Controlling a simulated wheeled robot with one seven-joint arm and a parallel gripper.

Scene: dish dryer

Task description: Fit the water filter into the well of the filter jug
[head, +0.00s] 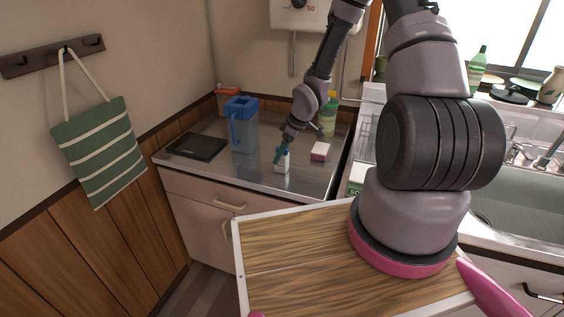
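The blue filter jug (242,132) stands upright on the metal counter, its handle toward the left. A small white object, probably the water filter (283,165), stands on or just above the counter to the right of the jug. My gripper (278,157), with teal fingers, points down at the white object's upper left side. The fingertips overlap it in the picture. I cannot tell whether they are shut on it or only beside it. The inside of the jug and its well are hidden from this angle.
A black flat board (197,146) lies left of the jug. A pink and white block (320,151) lies right of the gripper. A yellow-green bottle (328,116) and an orange container (226,97) stand at the back. The counter's front middle is clear.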

